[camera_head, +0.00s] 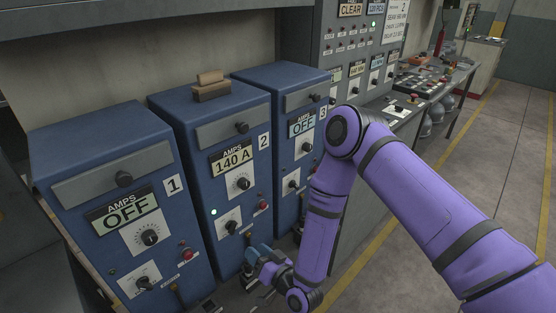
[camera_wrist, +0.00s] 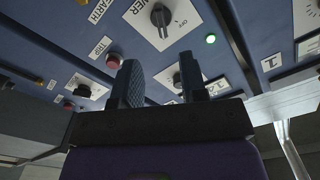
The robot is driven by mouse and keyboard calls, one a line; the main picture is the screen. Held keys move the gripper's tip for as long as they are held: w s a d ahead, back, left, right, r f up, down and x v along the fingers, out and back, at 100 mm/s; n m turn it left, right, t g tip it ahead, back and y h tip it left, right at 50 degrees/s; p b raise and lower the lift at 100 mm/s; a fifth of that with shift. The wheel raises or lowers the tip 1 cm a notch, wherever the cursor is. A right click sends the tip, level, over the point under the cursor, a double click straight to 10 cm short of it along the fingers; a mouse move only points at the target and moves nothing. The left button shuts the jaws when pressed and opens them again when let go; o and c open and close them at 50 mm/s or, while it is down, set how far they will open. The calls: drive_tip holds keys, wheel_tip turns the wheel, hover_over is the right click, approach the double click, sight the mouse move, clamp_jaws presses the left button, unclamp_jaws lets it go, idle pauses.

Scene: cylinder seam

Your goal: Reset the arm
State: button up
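My purple arm bends down in the head view, and my gripper (camera_head: 262,268) is low in front of the cabinet numbered 2 (camera_head: 215,115). In the wrist view my gripper (camera_wrist: 160,82) shows two dark fingers apart, with nothing held between them. Beyond them is a blue panel with a power knob (camera_wrist: 161,17), a red trip button (camera_wrist: 113,60), a lower knob (camera_wrist: 177,80) and a lit green lamp (camera_wrist: 210,38). I cannot tell whether the fingertips touch the panel.
Cabinet 1 (camera_head: 90,145) reads OFF, cabinet 2 reads 140 A, and cabinet 3 (camera_head: 285,78) reads OFF. A wooden block (camera_head: 212,90) sits on cabinet 2. A grey control panel (camera_head: 350,50) and a bench (camera_head: 440,80) stand behind. Open floor (camera_head: 500,150) lies at right.

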drive_tip(key=w+d+r+n+g+h, duration=0.1)
drive_tip(key=w+d+r+h, duration=0.15)
drive_tip(key=w+r, duration=0.4)
drive_tip(key=w+d+r+n+g+h, duration=0.1)
drive_tip(key=w+d+r+n, duration=0.15)
drive_tip(key=w+r, duration=0.4)
drive_tip(key=d+r+m+h, duration=0.2)
drive_tip(key=d+r+h, duration=0.3)
drive_tip(key=d+r, duration=1.2)
drive_tip(key=s+d+r+m+g+h, duration=0.2)
drive_tip(key=s+d+r+h, duration=0.2)
drive_tip(key=s+d+r, duration=0.8)
drive_tip(key=s+d+r+m+g, duration=0.1)
drive_tip(key=s+d+r, duration=0.2)
drive_tip(key=s, duration=0.6)
drive_tip(key=s+d+r+m+g+h, duration=0.1)
drive_tip(key=s+d+r+m, duration=0.1)
drive_tip(key=s, duration=0.8)
drive_tip(key=shift+s+d+r+g, duration=0.3)
drive_tip(key=shift+d+r, duration=0.2)
drive_tip(key=shift+d, duration=0.5)
